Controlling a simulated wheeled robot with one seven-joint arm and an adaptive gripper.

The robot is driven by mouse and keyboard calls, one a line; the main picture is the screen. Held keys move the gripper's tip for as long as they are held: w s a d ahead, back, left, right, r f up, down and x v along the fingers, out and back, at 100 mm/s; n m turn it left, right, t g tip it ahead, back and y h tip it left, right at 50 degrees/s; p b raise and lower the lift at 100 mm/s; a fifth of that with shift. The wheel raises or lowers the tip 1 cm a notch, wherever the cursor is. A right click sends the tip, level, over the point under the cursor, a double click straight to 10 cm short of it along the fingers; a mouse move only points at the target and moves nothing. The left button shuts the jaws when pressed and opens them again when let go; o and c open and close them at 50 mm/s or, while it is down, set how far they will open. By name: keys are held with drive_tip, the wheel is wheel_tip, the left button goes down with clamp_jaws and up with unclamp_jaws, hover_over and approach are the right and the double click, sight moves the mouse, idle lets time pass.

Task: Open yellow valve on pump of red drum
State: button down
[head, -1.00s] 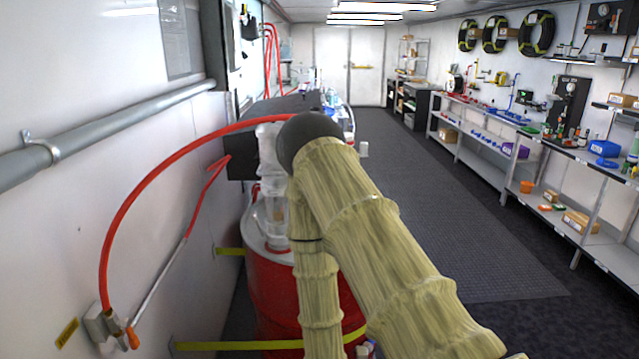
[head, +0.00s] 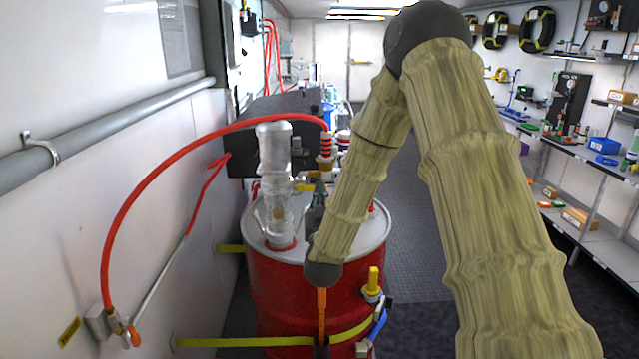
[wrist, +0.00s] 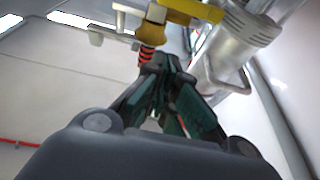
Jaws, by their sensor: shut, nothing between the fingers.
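The red drum (head: 275,295) stands at the left wall with a pale metal lid. The pump (head: 274,170) rises from its lid as a clear and silvery upright body. A yellow valve part (head: 306,187) shows beside the pump; in the wrist view a yellow lever (wrist: 193,11) lies along the top beside the silver pump body (wrist: 245,35). My gripper (head: 318,188) is over the lid, partly hidden by my forearm. In the wrist view my gripper (wrist: 163,62) is shut and empty, its tips below the yellow lever. I cannot tell whether they touch anything.
A red hose (head: 185,150) arches from the wall to a red-ringed fitting (head: 326,146) by the pump. A yellow strap (head: 245,342) crosses the drum. Another yellow-handled fitting (head: 373,282) is at the drum's front right. The aisle floor (head: 415,235) is clear.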

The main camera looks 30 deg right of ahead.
wheel_tip(320, 180, up, 2)
drive_tip(key=p, duration=0.6)
hover_over(312, 188)
drive_tip(key=s+d, duration=0.1)
drive_tip(key=s, duration=0.2)
drive_tip(key=shift+w+r, duration=0.15)
drive_tip(key=shift+w, duration=0.1)
drive_tip(key=shift+f+p, duration=0.6)
drive_tip(key=shift+f, duration=0.95)
drive_tip(key=shift+f+b, duration=0.2)
drive_tip(key=shift+b, duration=0.35)
